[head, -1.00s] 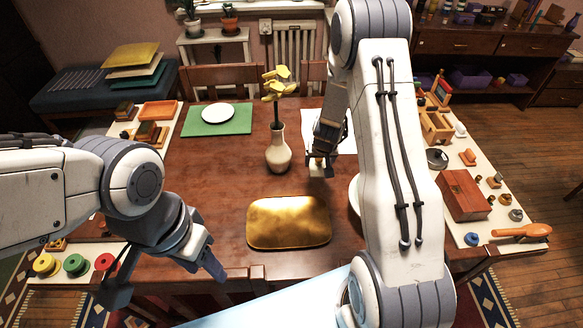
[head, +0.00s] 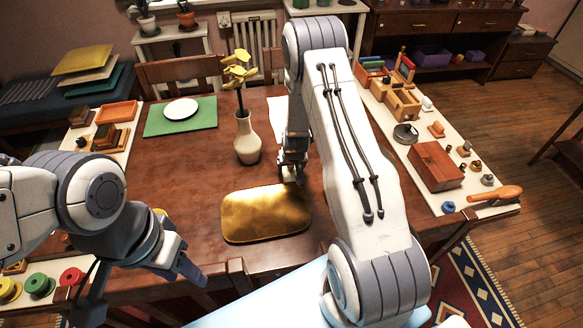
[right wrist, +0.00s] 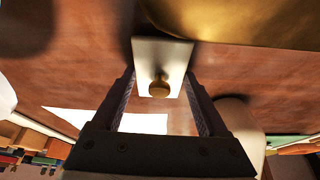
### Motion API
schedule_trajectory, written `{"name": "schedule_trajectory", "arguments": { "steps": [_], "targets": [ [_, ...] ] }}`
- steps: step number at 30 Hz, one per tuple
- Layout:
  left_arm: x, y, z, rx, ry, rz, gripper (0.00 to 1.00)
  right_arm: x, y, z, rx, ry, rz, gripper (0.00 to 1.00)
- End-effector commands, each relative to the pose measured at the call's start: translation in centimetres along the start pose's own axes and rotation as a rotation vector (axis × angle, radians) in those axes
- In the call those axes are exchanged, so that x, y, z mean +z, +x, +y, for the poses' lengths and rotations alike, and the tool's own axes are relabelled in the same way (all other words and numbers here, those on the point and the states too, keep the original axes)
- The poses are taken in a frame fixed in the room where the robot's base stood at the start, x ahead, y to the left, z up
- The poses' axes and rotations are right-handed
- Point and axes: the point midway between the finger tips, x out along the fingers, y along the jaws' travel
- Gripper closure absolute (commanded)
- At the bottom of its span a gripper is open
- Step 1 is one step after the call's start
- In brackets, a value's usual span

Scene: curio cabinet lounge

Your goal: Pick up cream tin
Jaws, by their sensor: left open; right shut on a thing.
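The cream tin (right wrist: 146,54), a pale box with a round brass knob, shows between the fingers of my right gripper (right wrist: 163,92) in the right wrist view. The right gripper is shut on it. In the head view the right gripper (head: 291,170) is just behind the golden tray's right end, and the tin is mostly hidden there. I cannot tell whether the tin touches the table. My left gripper (head: 187,272) is open and empty at the table's front left edge.
The golden tray (head: 265,214) lies at the table's front middle. A vase with yellow flowers (head: 248,142) stands left of my right gripper. A green mat with a white plate (head: 181,109) is at the back left. Side boards hold wooden boxes (head: 437,166) and spools (head: 39,284).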

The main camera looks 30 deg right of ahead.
Motion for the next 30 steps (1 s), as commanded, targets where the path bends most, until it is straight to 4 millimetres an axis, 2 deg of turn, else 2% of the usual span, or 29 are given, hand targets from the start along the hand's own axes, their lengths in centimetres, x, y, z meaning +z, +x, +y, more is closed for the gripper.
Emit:
{"name": "schedule_trajectory", "arguments": {
  "steps": [3, 4, 6, 13, 17, 20, 30],
  "targets": [
    [0.0, 0.4, 0.0, 0.0, 0.0, 0.0, 0.5, 0.2, 0.4, 0.0, 0.0, 0.0, -0.001, 1.0],
    [0.0, 0.4, 0.0, 0.0, 0.0, 0.0, 0.5, 0.2, 0.4, 0.0, 0.0, 0.0, -0.001, 0.2],
    [0.0, 0.3, 0.0, 0.0, 0.0, 0.0, 0.5, 0.1, 0.3, 0.0, 0.0, 0.0, -0.001, 0.0],
    [0.0, 0.2, 0.0, 0.0, 0.0, 0.0, 0.5, 0.1, 0.2, 0.0, 0.0, 0.0, -0.001, 0.0],
    [0.0, 0.0, 0.0, 0.0, 0.0, 0.0, 0.5, 0.0, -0.5, 0.0, 0.0, 0.0, 0.0, 0.0],
    [0.0, 0.2, 0.0, 0.0, 0.0, 0.0, 0.5, -0.1, -1.9, 0.0, 0.0, 0.0, 0.001, 0.0],
    [0.0, -0.5, 0.0, 0.0, 0.0, 0.0, 0.5, -0.1, -9.3, 0.0, 0.0, 0.001, 0.002, 0.0]
  ]
}}
